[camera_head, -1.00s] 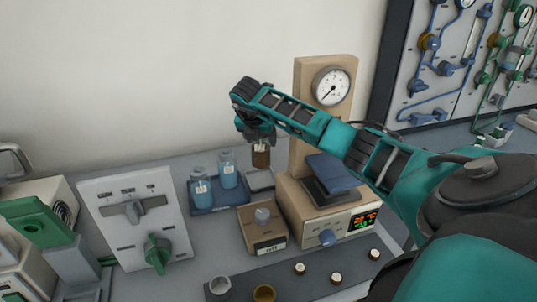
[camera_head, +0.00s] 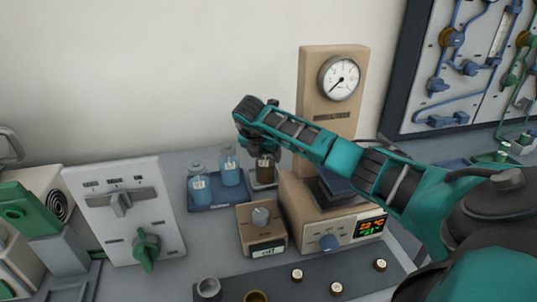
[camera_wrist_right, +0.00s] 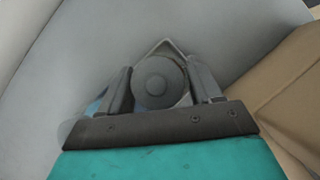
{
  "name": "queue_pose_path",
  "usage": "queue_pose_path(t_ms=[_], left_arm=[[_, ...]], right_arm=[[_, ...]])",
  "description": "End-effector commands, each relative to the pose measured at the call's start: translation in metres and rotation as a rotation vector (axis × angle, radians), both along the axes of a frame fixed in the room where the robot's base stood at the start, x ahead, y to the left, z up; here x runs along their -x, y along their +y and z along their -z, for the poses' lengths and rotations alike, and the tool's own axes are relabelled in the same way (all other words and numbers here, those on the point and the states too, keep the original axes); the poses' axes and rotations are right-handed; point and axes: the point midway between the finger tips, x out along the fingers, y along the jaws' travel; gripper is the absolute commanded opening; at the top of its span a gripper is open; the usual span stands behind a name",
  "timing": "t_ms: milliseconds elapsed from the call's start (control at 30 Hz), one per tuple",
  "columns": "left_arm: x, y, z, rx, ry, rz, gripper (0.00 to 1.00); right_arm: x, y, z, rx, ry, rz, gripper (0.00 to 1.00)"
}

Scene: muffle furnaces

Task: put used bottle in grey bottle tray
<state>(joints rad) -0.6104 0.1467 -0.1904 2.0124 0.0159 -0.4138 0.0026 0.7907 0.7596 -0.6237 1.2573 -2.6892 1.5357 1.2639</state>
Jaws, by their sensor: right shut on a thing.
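A brown bottle with a white label (camera_head: 265,170) is held upright by my right gripper (camera_head: 264,150) in the head view. It is over or in the small grey tray (camera_head: 256,186); I cannot tell whether its base touches the tray. In the right wrist view the bottle's dark round cap (camera_wrist_right: 157,82) sits between the two fingers of the right gripper (camera_wrist_right: 160,90). The tray's pale corner (camera_wrist_right: 165,44) shows behind the cap. The left gripper is not in view.
A blue tray (camera_head: 212,201) with two blue bottles stands just left of the grey tray. A beige device with a gauge (camera_head: 332,110) stands close on the right. A small control box (camera_head: 262,230) is in front.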

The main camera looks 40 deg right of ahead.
Motion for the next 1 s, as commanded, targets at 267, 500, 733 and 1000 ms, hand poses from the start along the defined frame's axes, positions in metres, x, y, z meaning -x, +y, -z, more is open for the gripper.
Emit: queue_pose_path(t_ms=[267,500,733,1000], left_arm=[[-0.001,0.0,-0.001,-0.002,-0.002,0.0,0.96],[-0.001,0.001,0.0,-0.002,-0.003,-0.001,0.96],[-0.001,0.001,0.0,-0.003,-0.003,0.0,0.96],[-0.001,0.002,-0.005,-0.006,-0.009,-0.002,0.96]], right_arm=[[0.0,0.0,0.001,-0.001,0.003,0.0,0.76],[0.0,0.0,0.0,0.0,0.002,0.0,0.9],[0.001,0.002,-0.005,-0.001,0.001,-0.001,0.9],[0.012,0.023,-0.048,0.0,-0.002,-0.005,0.9]])
